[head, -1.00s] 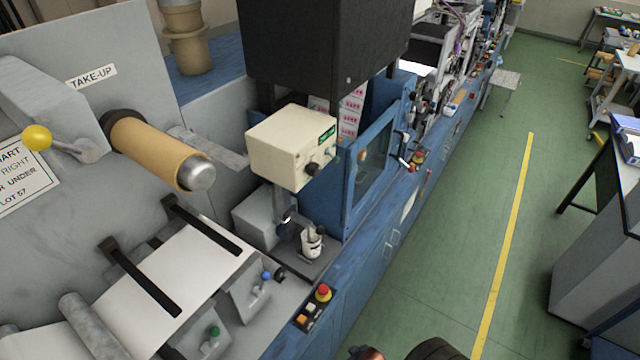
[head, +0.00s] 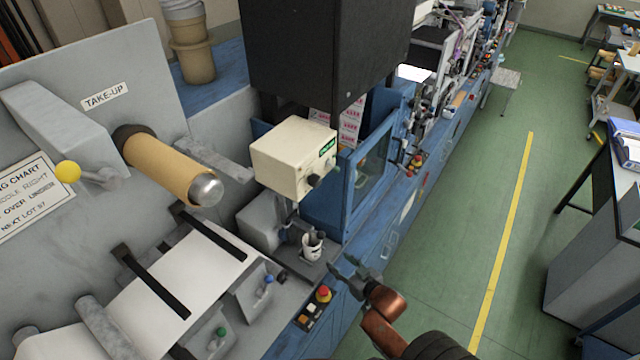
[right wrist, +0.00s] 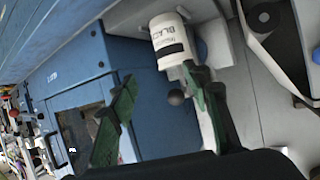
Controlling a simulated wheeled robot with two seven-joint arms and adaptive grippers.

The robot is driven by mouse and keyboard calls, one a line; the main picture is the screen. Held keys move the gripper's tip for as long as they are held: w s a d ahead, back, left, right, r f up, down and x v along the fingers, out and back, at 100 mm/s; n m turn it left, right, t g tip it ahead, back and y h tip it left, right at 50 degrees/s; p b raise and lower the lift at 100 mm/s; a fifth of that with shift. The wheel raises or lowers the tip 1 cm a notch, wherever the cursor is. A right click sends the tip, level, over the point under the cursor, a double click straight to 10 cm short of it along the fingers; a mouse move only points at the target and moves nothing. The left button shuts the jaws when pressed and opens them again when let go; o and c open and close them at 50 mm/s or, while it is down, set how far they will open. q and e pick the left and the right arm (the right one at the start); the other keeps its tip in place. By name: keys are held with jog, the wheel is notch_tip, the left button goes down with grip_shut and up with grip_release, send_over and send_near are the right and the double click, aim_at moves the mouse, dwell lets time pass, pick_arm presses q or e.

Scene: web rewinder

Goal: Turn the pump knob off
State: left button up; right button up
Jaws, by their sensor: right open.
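A cream control box (head: 285,158) stands on a post over the machine's near end, with a small green label. A dark round knob (head: 314,180) sits on its front face; the label is too small to read, so I cannot tell for sure that it is the pump knob. My right gripper (head: 348,272) is open and empty, below and right of the box, near the machine's front edge and apart from the knob. Its open green fingers show in the right wrist view (right wrist: 158,85). My left gripper is not in view.
The green aisle floor (head: 470,200) is clear.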

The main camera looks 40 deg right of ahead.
notch_tip(320, 180, up, 18)
jog(key=w+t+y+p, duration=0.1)
jog(key=w+t+y, duration=0.15)
jog(key=t, duration=0.35)
jog(key=n+t+y, duration=0.3)
jog(key=y, duration=0.2)
send_near(319, 185)
jog(key=w+r, duration=0.1)
jog(key=w, duration=0.1)
jog(key=p+x, duration=0.1)
jog(key=x, duration=0.1)
jog(key=p+x, duration=0.1)
jog(key=x, duration=0.1)
jog(key=p+x, duration=0.1)
jog(key=x, duration=0.1)
jog(key=shift+w+a+r, duration=0.15)
jog(key=shift+a+r, duration=0.1)
jog(key=shift+a, duration=0.2)
jog(key=shift+w+p, duration=0.3)
jog(key=shift+w, duration=0.1)
jog(key=shift+a, duration=0.1)
jog(key=c, duration=1.2)
